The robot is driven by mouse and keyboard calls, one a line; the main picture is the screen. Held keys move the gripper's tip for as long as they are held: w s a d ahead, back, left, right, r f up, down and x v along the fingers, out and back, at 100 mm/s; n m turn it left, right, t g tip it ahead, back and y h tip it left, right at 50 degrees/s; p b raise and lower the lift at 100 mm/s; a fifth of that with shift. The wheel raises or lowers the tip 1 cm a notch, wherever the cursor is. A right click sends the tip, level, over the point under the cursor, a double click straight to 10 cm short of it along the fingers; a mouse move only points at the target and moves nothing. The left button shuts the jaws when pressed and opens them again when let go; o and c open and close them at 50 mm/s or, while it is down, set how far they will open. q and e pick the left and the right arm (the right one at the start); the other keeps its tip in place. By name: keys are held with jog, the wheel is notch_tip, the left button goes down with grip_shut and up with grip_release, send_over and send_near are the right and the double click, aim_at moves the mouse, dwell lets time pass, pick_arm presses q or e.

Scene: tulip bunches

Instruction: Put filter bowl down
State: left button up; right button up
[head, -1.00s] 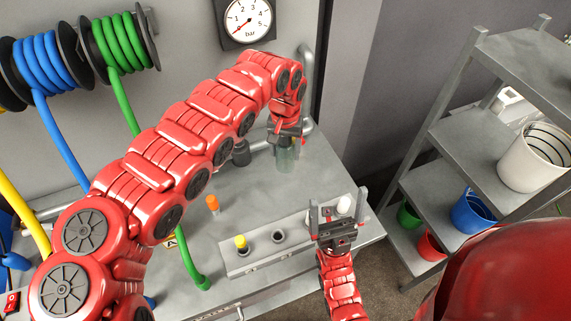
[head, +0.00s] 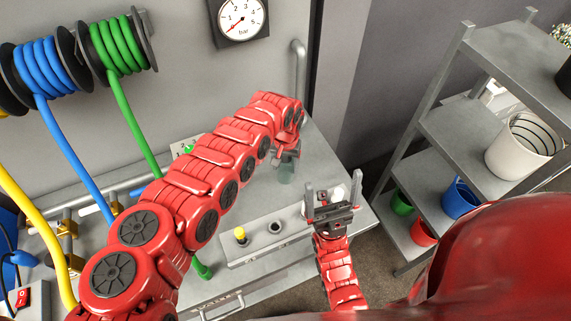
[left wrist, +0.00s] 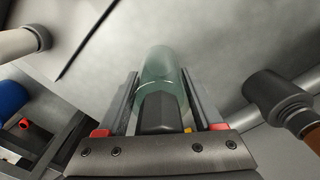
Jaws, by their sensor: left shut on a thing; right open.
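The filter bowl is a translucent greenish cup (head: 285,174) over the right part of the grey bench. My left gripper (head: 287,158) is shut on it from above. In the left wrist view the bowl (left wrist: 160,66) sits between the two fingers, with a dark piece below it. I cannot tell whether the bowl touches the bench. My right gripper (head: 332,187) is open and empty at the bench's right side, with its fingers pointing up. It partly hides a white-topped piece (head: 339,192).
A grey holder block (head: 258,248) on the bench has a yellow-topped piece (head: 240,234) and an empty hole (head: 275,227). A dark fitting (left wrist: 272,92) is right of the bowl in the left wrist view. Shelves with buckets (head: 523,148) stand at right. My left arm hides the middle bench.

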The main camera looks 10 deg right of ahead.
pick_arm(q)
jog(key=shift+f, duration=0.15)
jog(key=o, duration=1.4)
jog(key=shift+o, duration=0.2)
jog(key=shift+r, duration=0.3)
jog(key=shift+w+r, duration=0.1)
jog(key=shift+r, duration=0.05)
notch_tip(320, 180, up, 11)
jog(key=b, duration=0.4)
jog(key=shift+r, duration=0.2)
